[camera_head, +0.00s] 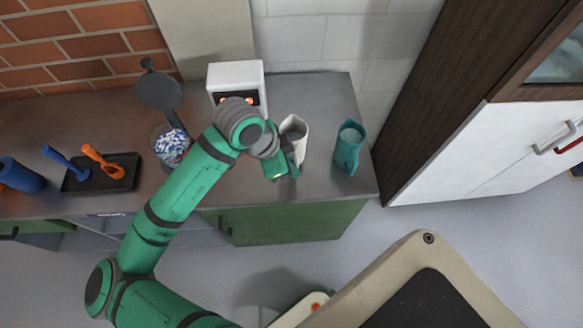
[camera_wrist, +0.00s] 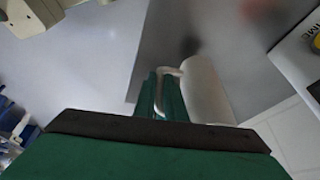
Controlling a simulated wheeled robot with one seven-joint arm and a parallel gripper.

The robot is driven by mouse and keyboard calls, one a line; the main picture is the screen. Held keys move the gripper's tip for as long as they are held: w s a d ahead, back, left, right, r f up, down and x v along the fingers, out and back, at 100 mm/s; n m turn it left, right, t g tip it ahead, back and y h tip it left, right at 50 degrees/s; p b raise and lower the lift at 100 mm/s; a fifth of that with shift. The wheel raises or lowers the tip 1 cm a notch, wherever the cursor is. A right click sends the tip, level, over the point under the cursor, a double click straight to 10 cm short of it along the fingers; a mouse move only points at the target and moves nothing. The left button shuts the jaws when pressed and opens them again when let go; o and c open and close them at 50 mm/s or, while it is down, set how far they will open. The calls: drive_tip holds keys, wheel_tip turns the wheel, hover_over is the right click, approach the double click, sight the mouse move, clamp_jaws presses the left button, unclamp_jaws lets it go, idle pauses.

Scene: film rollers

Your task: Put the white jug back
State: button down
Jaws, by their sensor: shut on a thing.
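The white jug (camera_head: 296,127) is at the right part of the grey counter (camera_head: 330,95), just right of my wrist in the head view. My gripper (camera_wrist: 165,95) is shut on the jug's handle in the wrist view, where the jug's pale body (camera_wrist: 205,92) lies right of the fingers. In the head view my gripper (camera_head: 291,165) partly covers the jug. The jug looks close to upright. Whether its base touches the counter is hard to tell.
A teal jug (camera_head: 348,149) stands to the right near the counter's end. A white device (camera_head: 236,76) stands behind my wrist. A container with blue-and-white contents (camera_head: 171,146) and a black tray (camera_head: 100,184) with blue and orange tools are to the left. A tall cabinet (camera_head: 440,150) is at right.

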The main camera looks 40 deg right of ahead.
drive_tip(key=shift+w+d+f, duration=0.1)
drive_tip(key=shift+f, duration=0.85)
drive_tip(key=shift+w+d+f, duration=0.1)
drive_tip(key=shift+f, duration=0.8)
drive_tip(key=shift+f, duration=0.1)
drive_tip(key=c, duration=1.8)
unclamp_jaws()
drive_tip(key=v, duration=1.2)
drive_tip(key=shift+d, duration=0.15)
